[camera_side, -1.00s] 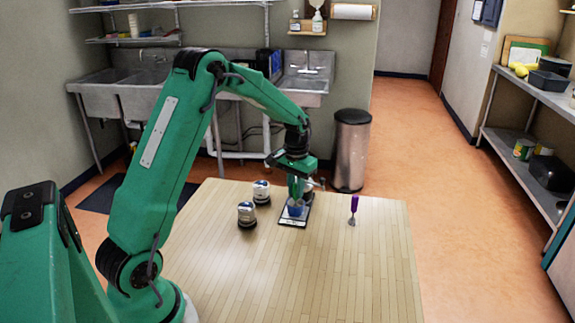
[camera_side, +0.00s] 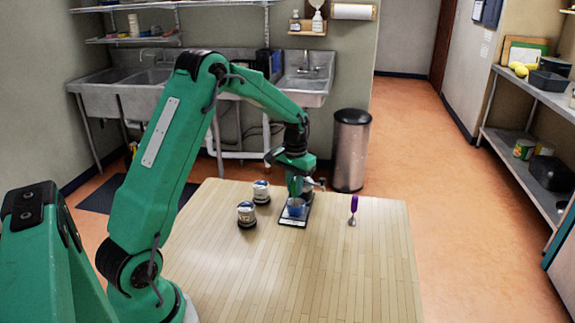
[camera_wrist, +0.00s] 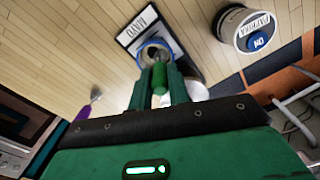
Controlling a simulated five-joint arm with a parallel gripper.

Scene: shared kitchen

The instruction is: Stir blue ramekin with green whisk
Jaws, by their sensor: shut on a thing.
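My gripper (camera_side: 295,186) points down over the blue ramekin (camera_side: 296,209). It is shut on the green whisk, whose handle (camera_wrist: 160,78) stands between the fingers in the wrist view. In the wrist view the ramekin (camera_wrist: 151,49) shows just beyond the handle. The ramekin stands on a dark-edged board (camera_side: 290,222) with a white label reading MAYO.
Two lidded jars, one farther (camera_side: 261,192) and one nearer (camera_side: 246,215), stand left of the board. A purple-handled utensil (camera_side: 353,208) is to its right. A white round thing (camera_wrist: 190,92) is partly hidden behind my gripper. The near part of the wooden table (camera_side: 310,280) is clear.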

